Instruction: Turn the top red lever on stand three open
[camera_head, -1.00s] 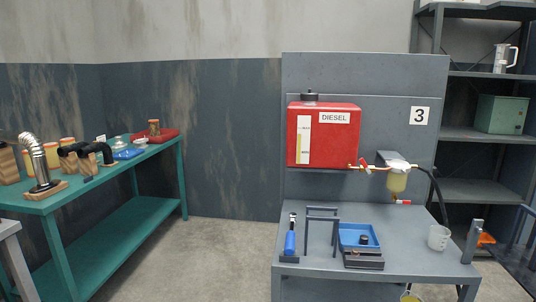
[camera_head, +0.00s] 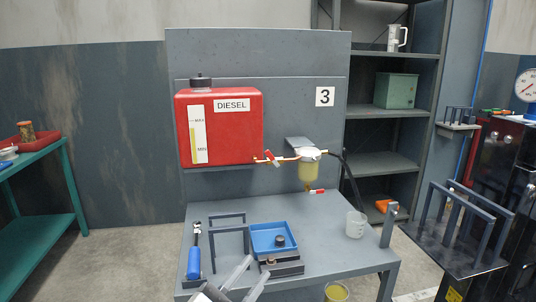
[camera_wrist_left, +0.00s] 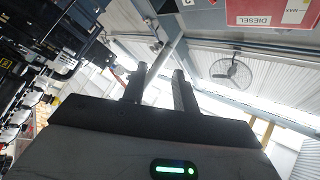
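Stand three (camera_head: 260,60) is a grey bench with a back panel bearing a "3" sign (camera_head: 325,97). A red diesel tank (camera_head: 240,130) hangs on the panel; part of it shows in the left wrist view (camera_wrist_left: 290,10). The top red lever (camera_head: 272,158) sits on the pipe between tank and filter (camera_head: 309,168). It looks tilted; its exact angle is hard to tell. A second red lever (camera_head: 318,192) is below the filter. My left gripper (camera_head: 246,272) is at the bottom of the head view, below and apart from the levers. Its fingers (camera_wrist_left: 158,75) are apart and empty. My right gripper is out of view.
On the bench are a blue-handled tool (camera_head: 194,260), a grey frame (camera_head: 228,217), a blue tray (camera_head: 270,229) and a white mug (camera_head: 355,224). A black hose (camera_head: 350,180) drops right of the filter. A rack (camera_head: 455,220) stands right; a green table (camera_head: 45,160) left.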

